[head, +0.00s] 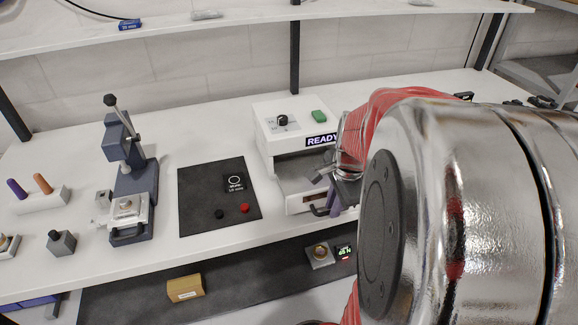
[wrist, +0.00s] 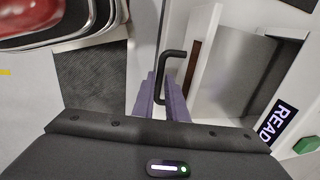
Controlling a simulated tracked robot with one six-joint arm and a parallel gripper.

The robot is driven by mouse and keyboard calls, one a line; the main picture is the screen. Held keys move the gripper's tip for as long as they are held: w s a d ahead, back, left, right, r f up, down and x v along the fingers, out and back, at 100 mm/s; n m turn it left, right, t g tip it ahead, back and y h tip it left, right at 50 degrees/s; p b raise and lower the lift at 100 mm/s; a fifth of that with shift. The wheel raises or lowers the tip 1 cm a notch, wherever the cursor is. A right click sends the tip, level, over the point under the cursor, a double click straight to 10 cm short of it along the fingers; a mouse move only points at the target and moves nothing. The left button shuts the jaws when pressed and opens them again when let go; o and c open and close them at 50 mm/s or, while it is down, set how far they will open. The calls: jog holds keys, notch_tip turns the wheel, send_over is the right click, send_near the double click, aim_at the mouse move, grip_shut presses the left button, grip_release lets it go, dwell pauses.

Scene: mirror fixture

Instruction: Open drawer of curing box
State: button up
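The curing box (head: 288,137) is white, with a READY display, a black knob and a green button on top. Its drawer (head: 304,203) has a white front and a black bar handle (head: 321,210). In the wrist view, the black handle (wrist: 172,78) stands out from the white drawer front, right in front of my gripper. My gripper (head: 329,186) is at the handle; its purple-grey fingers (wrist: 162,101) are apart, with the lower end of the handle between them. I cannot tell whether they touch it. My arm hides the right side of the box.
A black mat (head: 205,213) with red and black buttons lies left of the box. A press (head: 130,185) stands farther left. A tan block (head: 185,288) and a small gauge (head: 320,254) are on a lower dark surface. A shelf (head: 200,32) runs above the bench.

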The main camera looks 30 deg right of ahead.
jog(key=o, duration=0.4)
jog(key=shift+c, duration=0.2)
jog(key=shift+r, duration=0.1)
notch_tip(320, 180, up, 13)
jog(key=s, duration=0.2)
jog(key=shift+s+a+r, duration=0.15)
jog(key=shift+s+a, duration=0.1)
jog(key=shift+a, duration=0.15)
